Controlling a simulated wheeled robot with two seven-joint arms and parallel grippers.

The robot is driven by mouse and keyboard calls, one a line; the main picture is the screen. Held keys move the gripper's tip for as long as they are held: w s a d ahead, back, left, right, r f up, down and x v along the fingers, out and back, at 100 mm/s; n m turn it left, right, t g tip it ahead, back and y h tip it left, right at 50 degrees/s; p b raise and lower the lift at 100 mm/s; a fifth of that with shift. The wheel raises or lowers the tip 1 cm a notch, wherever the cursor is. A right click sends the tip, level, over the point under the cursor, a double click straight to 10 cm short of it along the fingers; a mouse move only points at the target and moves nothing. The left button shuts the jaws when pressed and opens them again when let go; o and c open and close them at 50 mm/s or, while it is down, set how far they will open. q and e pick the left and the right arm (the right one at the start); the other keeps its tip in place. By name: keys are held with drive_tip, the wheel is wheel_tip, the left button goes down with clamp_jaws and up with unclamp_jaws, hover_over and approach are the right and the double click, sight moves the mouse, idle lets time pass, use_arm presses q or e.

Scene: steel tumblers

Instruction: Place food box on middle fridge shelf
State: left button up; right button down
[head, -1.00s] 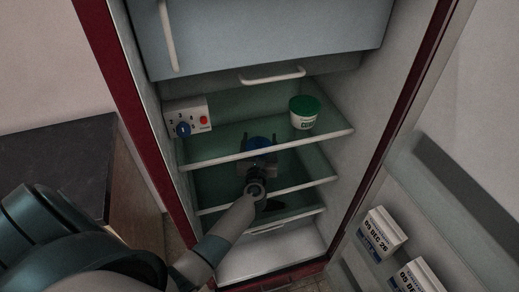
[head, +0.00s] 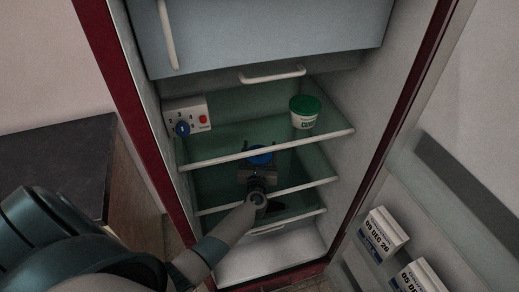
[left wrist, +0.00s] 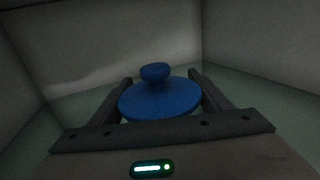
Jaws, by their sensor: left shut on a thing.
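The food box (head: 260,156) shows as a round blue lid with a knob, partly seen past the upper glass shelf in the head view. In the left wrist view its blue lid (left wrist: 160,98) lies between the two dark fingers; its body below is hidden. My left gripper (head: 259,160) is shut on it, inside the open fridge. They are in the space below the upper shelf, over the middle shelf (head: 310,187). I cannot tell whether the box touches that shelf. My right gripper is not in view.
A green-lidded tub (head: 304,113) stands on the upper shelf (head: 270,148) at the right. The open door at the right holds white dated cartons (head: 383,232). A dark counter (head: 60,155) stands at the left.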

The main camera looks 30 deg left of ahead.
use_arm(q)
drive_tip(key=shift+f, duration=0.1)
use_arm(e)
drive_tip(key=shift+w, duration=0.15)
use_arm(q)
drive_tip(key=o, duration=1.1)
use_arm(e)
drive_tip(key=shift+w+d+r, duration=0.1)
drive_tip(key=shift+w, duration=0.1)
use_arm(q)
drive_tip(key=shift+o, duration=0.2)
